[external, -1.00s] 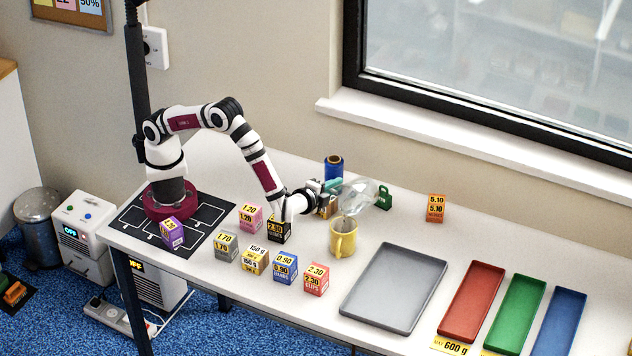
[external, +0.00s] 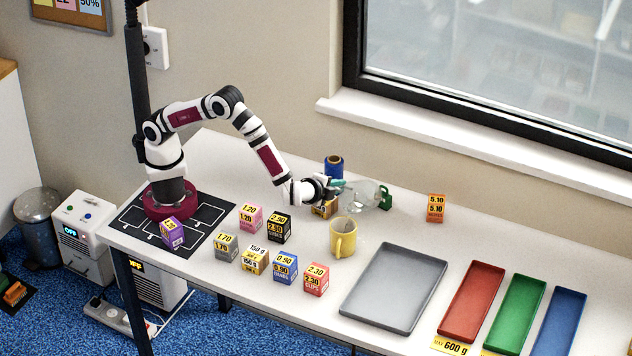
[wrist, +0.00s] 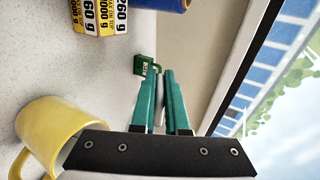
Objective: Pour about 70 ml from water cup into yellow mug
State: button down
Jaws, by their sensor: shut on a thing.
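My gripper (external: 338,186) is shut on the clear water cup (external: 364,196), which it holds tilted well over onto its side, behind and to the right of the yellow mug. The yellow mug (external: 343,238) stands upright on the white table, apart from the cup. In the wrist view my gripper's teal fingers (wrist: 158,77) point away, and the yellow mug (wrist: 52,128) is at the lower left. The clear cup is hard to make out there. The water level in the cup and the mug's contents cannot be told.
A blue spool (external: 333,166) and a yellow box (external: 323,210) are near my gripper. Several small price boxes stand in front left. A grey tray (external: 428,260) lies to the right. An orange box (external: 435,208) stands farther back.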

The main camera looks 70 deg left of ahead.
jog(key=shift+w+a+f+g+h, duration=0.15)
jog(key=shift+f+g+h, duration=0.1)
jog(key=shift+g+h, duration=0.45)
jog(key=shift+r+g+h, duration=0.15)
jog(key=shift+g+h, duration=0.15)
jog(key=shift+g, duration=0.4)
dwell(0.8)
jog(key=shift+w+a+f+g+h, duration=0.25)
jog(key=shift+f+g+h, duration=0.3)
jog(key=shift+g, duration=0.25)
jog(key=w+f+g, duration=0.1)
jog(key=a+f+g+h, duration=0.1)
jog(key=f, duration=0.1)
jog(key=w+f+g+h, duration=0.1)
jog(key=f, duration=0.1)
jog(key=shift+w+a, duration=0.3)
jog(key=shift+a, duration=0.05)
jog(key=shift+w+a+f+g+h, duration=0.25)
jog(key=shift+w+g+h, duration=0.1)
jog(key=shift+g+h, duration=0.3)
jog(key=shift+w+a+f+g+h, duration=0.2)
jog(key=shift+w+g+h, duration=0.15)
jog(key=shift+g, duration=0.4)
